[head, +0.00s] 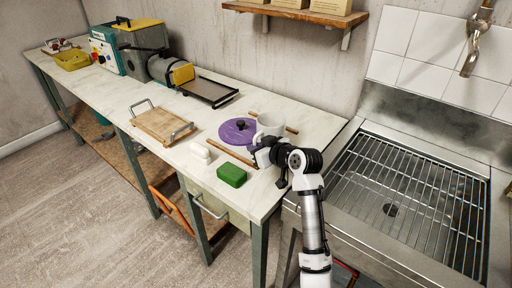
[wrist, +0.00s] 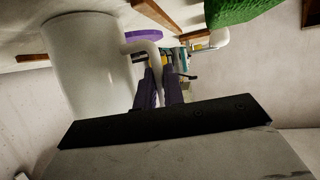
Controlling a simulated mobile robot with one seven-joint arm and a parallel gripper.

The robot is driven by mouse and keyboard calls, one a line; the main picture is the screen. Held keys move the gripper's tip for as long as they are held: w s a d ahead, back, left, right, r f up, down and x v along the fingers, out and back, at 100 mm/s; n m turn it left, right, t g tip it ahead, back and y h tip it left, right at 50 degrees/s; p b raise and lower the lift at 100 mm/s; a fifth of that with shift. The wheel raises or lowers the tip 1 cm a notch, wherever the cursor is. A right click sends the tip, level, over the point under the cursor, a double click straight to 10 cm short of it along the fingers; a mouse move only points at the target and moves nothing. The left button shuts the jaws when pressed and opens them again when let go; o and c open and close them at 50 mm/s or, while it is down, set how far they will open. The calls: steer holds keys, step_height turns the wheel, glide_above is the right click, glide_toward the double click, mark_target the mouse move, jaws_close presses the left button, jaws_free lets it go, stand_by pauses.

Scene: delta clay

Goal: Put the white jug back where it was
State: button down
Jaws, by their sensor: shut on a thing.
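The white jug (head: 270,123) is near the right end of the workbench, just right of the round purple lid (head: 238,131) with its dark knob. In the wrist view the jug (wrist: 85,65) fills the upper left, with its curved handle (wrist: 148,47) toward the fingers. My gripper (head: 256,150) is shut on the jug's handle; the fingers (wrist: 162,88) also show in the wrist view. The jug looks about upright. I cannot tell whether its base touches the worktop.
Wooden sticks lie before (head: 230,153) and behind the jug. A green block (head: 231,174) and a white object (head: 200,151) are near the front edge. A sink (head: 405,205) is right.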

steer(key=shift+f, duration=0.1)
steer(key=c, duration=2)
jaws_free()
steer(key=shift+f, duration=0.1)
steer(key=o, duration=0.5)
steer(key=shift+r, duration=0.25)
steer(key=shift+s+d, duration=0.25)
steer(key=shift+s, duration=0.05)
steer(key=b+v, duration=0.3)
steer(key=v, duration=0.8)
steer(key=shift+r, duration=0.2)
steer(key=shift+s, duration=0.1)
